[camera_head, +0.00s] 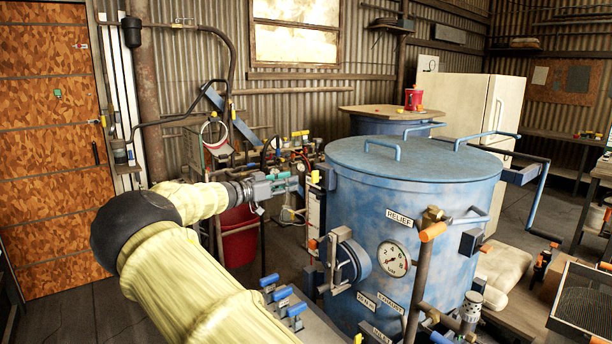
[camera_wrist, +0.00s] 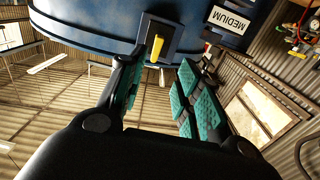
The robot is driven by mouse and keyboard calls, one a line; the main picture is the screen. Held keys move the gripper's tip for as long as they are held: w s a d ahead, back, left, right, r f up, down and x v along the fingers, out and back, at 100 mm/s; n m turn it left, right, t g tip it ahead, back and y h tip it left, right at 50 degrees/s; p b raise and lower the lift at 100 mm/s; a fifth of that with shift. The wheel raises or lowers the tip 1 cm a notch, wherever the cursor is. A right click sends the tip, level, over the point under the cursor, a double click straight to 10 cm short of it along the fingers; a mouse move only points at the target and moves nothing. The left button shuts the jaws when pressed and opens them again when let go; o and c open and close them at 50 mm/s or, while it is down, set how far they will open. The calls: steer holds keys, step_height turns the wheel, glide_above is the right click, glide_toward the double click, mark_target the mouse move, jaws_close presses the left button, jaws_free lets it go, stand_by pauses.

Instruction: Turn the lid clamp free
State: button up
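The blue pot (camera_head: 400,215) stands right of centre in the head view, its flat round lid (camera_head: 412,160) lying on top. A dark lid clamp with a yellow handle (camera_head: 316,176) sits on its left side near the rim. In the wrist view the yellow handle (camera_wrist: 157,47) sticks out from a dark bracket (camera_wrist: 150,30) on the blue wall. My gripper (camera_head: 284,182) is just left of the clamp. In the wrist view my gripper (camera_wrist: 163,75) has its teal-padded fingers apart. The left fingertip is close to the handle; I cannot tell whether they touch. Nothing is held.
A pressure gauge (camera_head: 394,260), pipes and orange-handled valves (camera_head: 433,231) are on the pot's front. A label reading MEDIUM (camera_wrist: 230,19) is beside the clamp. A red bucket (camera_head: 240,238) stands below my forearm. A cluttered bench is behind my gripper.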

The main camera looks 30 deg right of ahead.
mark_target(312, 175)
steer(key=d, duration=0.1)
steer(key=d+p, duration=0.1)
steer(key=d, duration=0.1)
steer(key=d+p, duration=0.1)
steer(key=shift+s+d+r, duration=0.1)
steer(key=shift+d+r, duration=0.05)
steer(key=shift+r, duration=0.25)
steer(key=d+p, duration=0.2)
steer(key=d, duration=0.3)
steer(key=shift+w+p, duration=0.2)
steer(key=shift+p, duration=0.15)
steer(key=shift+s+r, duration=0.1)
steer(key=shift+d, duration=0.1)
jaws_close()
